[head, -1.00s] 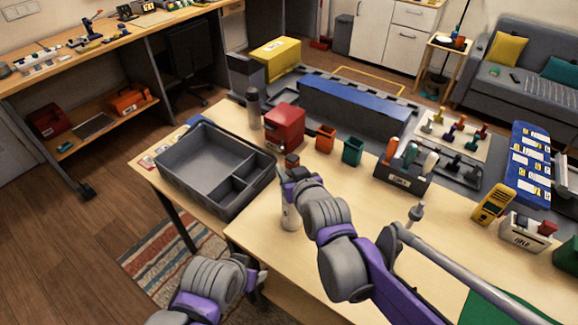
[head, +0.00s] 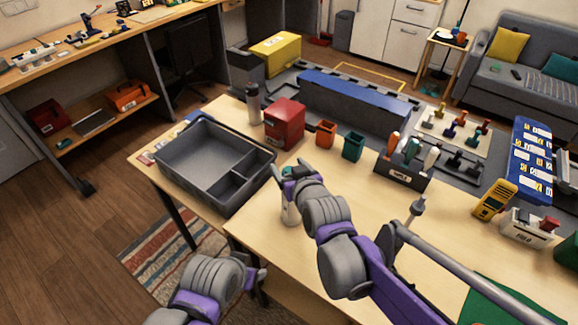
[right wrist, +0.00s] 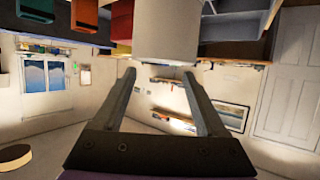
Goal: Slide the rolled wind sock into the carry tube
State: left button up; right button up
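A pale upright cylinder (head: 290,213) stands at the table's near edge, below and partly hidden by my right gripper (head: 287,180). In the right wrist view a wide pale cylinder (right wrist: 167,30) lies just beyond the tips of my right gripper (right wrist: 160,73); its two fingers are apart, with nothing clearly held between them. I cannot tell whether this cylinder is the carry tube or the rolled wind sock. A small teal patch (head: 303,169) shows at the right gripper. My left gripper (head: 259,274) is low, off the table's near edge; its fingers are unclear.
A grey divided tray (head: 178,180) stands on the left table. A tool holder (head: 402,178) is further right.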

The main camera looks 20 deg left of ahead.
jog(key=v, duration=1.1)
dwell(1.0)
